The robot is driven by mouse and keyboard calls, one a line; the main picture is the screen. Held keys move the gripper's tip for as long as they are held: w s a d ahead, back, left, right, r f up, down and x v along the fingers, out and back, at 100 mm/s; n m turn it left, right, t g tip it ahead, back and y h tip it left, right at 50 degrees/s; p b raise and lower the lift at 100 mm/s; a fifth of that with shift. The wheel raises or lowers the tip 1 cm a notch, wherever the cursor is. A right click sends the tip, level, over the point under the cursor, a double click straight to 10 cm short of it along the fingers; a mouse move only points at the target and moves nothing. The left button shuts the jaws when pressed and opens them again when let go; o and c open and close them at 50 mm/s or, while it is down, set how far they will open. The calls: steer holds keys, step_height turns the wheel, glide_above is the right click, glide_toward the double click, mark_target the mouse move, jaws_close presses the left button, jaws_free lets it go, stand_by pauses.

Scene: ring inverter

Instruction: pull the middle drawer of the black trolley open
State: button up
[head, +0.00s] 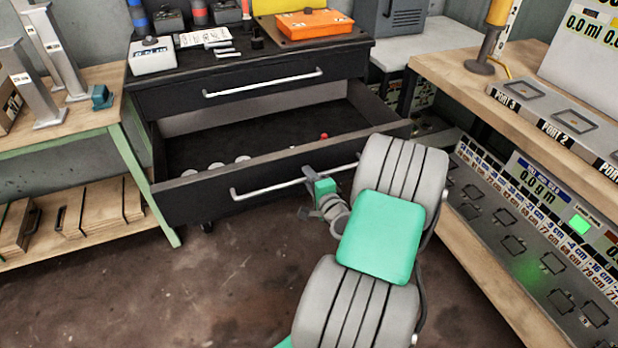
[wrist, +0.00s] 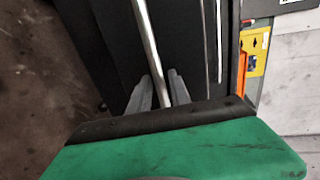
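The black trolley (head: 137,85) stands ahead with its top drawer (head: 180,98) closed. The drawer below it, the middle drawer (head: 180,203), is pulled well out, and its inside shows. Its long metal handle (head: 262,190) runs across the front and also shows in the wrist view (wrist: 147,38). My gripper (head: 308,174) is at the right part of this handle. In the wrist view its two grey fingers (wrist: 158,90) lie close on either side of the bar, apparently shut on it. My forearm hides the drawer's lower right front.
Several pale round items and a small red one (head: 323,136) lie in the open drawer. A wooden bench (head: 90,75) stands left and a workbench with panels (head: 470,85) close on the right. The floor (head: 230,270) before the drawer is clear.

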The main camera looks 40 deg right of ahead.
steer(key=shift+o, duration=0.7)
steer(key=shift+d, duration=0.15)
steer(key=shift+s+r, duration=0.1)
steer(key=shift+s, duration=0.25)
steer(key=v, duration=0.7)
steer(key=shift+p, duration=0.45)
